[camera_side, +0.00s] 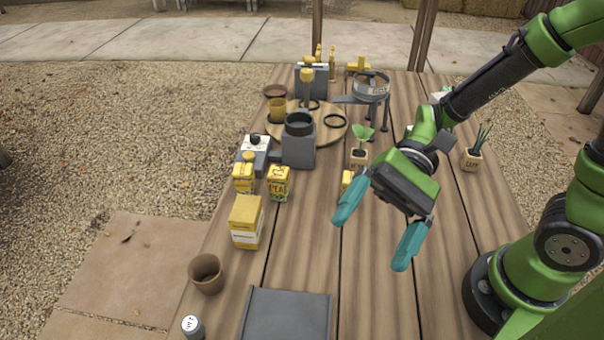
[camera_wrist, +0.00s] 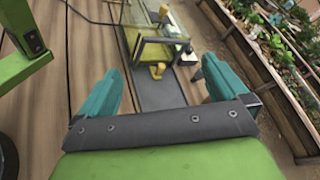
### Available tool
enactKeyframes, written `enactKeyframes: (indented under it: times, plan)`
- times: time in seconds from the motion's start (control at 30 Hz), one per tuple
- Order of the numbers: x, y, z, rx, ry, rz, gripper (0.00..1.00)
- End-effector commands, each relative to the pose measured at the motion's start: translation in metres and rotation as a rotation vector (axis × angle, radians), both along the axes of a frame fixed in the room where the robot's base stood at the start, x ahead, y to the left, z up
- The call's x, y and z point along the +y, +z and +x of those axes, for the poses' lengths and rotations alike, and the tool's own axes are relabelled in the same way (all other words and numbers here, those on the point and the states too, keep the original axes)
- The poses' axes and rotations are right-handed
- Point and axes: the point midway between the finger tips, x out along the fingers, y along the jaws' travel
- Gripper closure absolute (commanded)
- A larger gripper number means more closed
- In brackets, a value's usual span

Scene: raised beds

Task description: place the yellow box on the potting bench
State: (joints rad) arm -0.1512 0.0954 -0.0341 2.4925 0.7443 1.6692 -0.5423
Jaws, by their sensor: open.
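A yellow box (camera_side: 247,222) with a white lower label stands upright on the wooden bench (camera_side: 300,258), left of my gripper in the side view. Two smaller yellow cartons (camera_side: 279,183) (camera_side: 243,178) stand behind it. My gripper (camera_side: 370,243) is above the bench, to the right of the yellow box and apart from it. Its two teal fingers are spread with nothing between them. In the wrist view my gripper (camera_wrist: 160,72) also shows open and empty. I cannot make out the yellow box for certain in the wrist view.
A brown pot (camera_side: 206,274), a shaker (camera_side: 192,327) and a grey plate (camera_side: 287,315) are near the front. A grey canister (camera_side: 299,145) and a round wooden board (camera_side: 331,132) are further back. A potted plant (camera_side: 473,157) stands at right.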

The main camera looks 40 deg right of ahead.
Motion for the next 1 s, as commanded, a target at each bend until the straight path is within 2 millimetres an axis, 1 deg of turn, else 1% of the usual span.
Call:
enactKeyframes:
  times: [0.03, 0.07, 0.1, 0.17, 0.23, 0.3, 0.4, 0.5, 0.6, 0.67, 1.0]
  plan:
    - [-0.014, 0.002, -0.004, -0.118, 0.034, -0.095, 0.00]
    - [-0.023, 0.000, -0.006, -0.181, 0.050, -0.158, 0.00]
    - [-0.036, -0.001, -0.005, -0.269, 0.063, -0.247, 0.00]
    - [-0.058, -0.002, -0.001, -0.406, 0.069, -0.382, 0.00]
    - [-0.085, 0.002, 0.009, -0.567, 0.053, -0.539, 0.00]
    - [-0.112, 0.011, 0.021, -0.721, 0.019, -0.682, 0.00]
    - [-0.143, 0.031, 0.036, -0.904, -0.042, -0.848, 0.00]
    - [-0.164, 0.051, 0.045, -1.031, -0.094, -0.959, 0.00]
    - [-0.174, 0.062, 0.048, -1.098, -0.124, -1.016, 0.00]
    - [-0.177, 0.065, 0.050, -1.115, -0.132, -1.031, 0.00]
    - [-0.178, 0.066, 0.050, -1.117, -0.131, -1.032, 0.00]
